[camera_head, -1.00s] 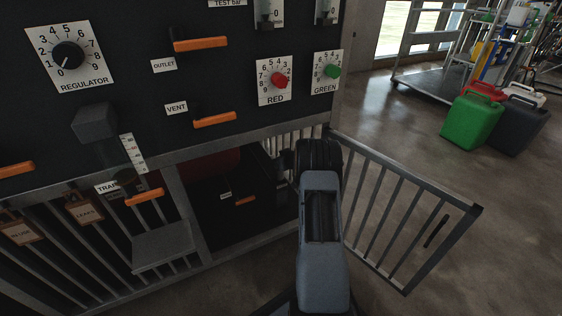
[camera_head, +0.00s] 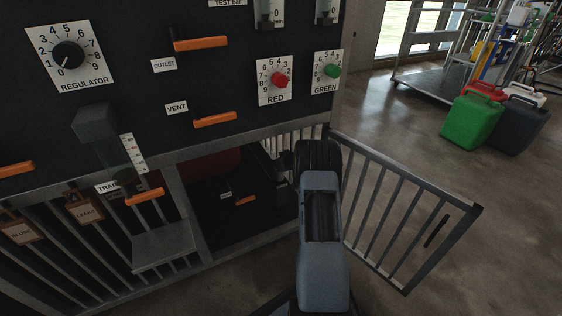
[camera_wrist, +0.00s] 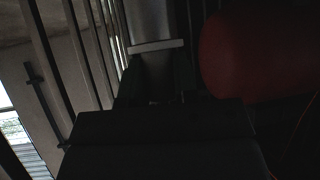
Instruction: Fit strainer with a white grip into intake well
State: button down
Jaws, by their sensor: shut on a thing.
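In the wrist view, my gripper (camera_wrist: 158,88) shows as two dark fingers, closed on a dark, shaded part. Just beyond the fingertips is a pale crossbar (camera_wrist: 157,46), which looks like the white grip of the strainer, with a grey cylindrical body (camera_wrist: 148,18) behind it. The picture is too dark to show the strainer's full shape. In the head view my arm reaches into the low opening of the dark panel, and it hides the gripper and the strainer. I cannot make out the intake well in either view.
An open barred gate (camera_head: 405,215) stands right of my arm. A dark red rounded tank (camera_wrist: 255,55) lies close right of the gripper; bars (camera_wrist: 85,45) stand left. A grey ledge (camera_head: 163,247) juts out at the panel's lower left. Floor beyond the gate is clear up to the jerrycans (camera_head: 472,122).

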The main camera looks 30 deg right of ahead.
jog(key=shift+f, duration=2.7)
jog(key=c, duration=0.8)
grip_release()
jog(key=shift+r, duration=0.1)
jog(key=shift+s+d+r, duration=0.1)
jog(key=shift+s+r, duration=0.45)
jog(key=shift+r, duration=0.45)
jog(key=shift+s+a+r, duration=0.1)
jog(key=shift+s+r, duration=0.4)
jog(key=shift+r, duration=0.5)
jog(key=shift+s+d+r, duration=0.1)
jog(key=shift+s+r, duration=0.45)
jog(key=shift+r, duration=0.45)
